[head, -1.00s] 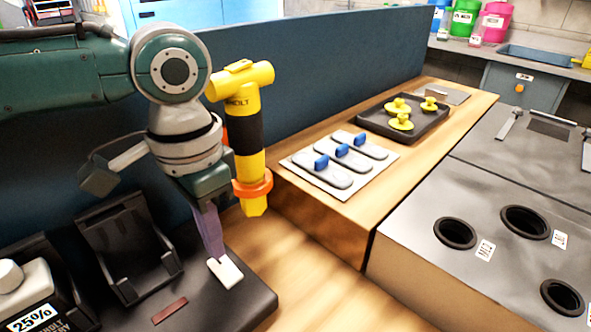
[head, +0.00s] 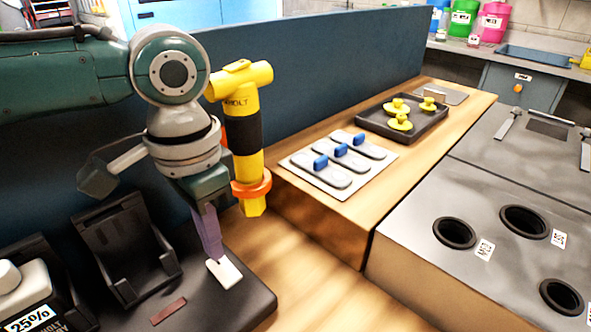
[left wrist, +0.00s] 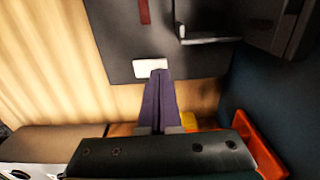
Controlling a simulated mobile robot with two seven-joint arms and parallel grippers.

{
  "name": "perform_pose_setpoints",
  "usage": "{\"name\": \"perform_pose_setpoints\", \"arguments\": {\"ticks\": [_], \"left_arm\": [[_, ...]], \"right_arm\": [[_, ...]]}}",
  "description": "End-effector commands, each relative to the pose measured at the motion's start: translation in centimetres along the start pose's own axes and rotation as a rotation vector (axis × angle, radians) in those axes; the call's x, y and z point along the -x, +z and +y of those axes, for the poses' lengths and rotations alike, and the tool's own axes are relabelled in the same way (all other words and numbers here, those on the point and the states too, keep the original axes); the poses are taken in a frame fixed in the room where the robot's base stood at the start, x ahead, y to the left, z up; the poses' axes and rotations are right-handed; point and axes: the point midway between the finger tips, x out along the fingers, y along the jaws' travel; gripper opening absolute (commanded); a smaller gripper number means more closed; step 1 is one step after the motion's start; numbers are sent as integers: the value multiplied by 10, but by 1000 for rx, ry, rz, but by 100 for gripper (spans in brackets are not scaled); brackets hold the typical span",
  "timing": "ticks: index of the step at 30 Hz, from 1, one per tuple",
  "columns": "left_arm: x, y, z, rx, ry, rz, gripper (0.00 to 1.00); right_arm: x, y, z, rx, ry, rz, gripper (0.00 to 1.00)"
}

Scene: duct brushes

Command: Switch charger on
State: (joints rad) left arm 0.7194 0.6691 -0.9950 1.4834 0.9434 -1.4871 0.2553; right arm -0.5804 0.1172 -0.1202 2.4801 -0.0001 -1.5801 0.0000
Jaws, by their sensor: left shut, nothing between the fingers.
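The charger (head: 247,312) is a black base at the lower left with an empty upright cradle (head: 117,245). A white rocker switch (head: 224,271) sits near its right end and shows in the left wrist view (left wrist: 145,66). A dark red strip (head: 168,311) lies on the base to the switch's left and looks unlit. My left gripper (head: 214,258) is shut and empty, pointing down with purple fingertips at the switch. In the left wrist view the fingertips (left wrist: 159,73) overlap the switch's edge; they appear to touch it. My right gripper is not in view.
A battery pack marked 25% (head: 30,292) stands at the left. A yellow and black tool (head: 247,135) stands close behind my left gripper. A blue partition (head: 300,75) runs behind. A plate with blue-handled pieces (head: 340,160) and a yellow-knobbed tray (head: 403,122) lie right.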

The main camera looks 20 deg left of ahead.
Motion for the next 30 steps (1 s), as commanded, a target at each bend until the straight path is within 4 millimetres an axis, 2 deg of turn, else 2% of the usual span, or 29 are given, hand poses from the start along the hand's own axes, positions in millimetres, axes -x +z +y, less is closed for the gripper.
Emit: {"name": "perform_pose_setpoints", "arguments": {"ticks": [30], "left_arm": [[-16, 0, 0, 0, 1, 0, 0]], "right_arm": [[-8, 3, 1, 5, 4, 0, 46]]}}
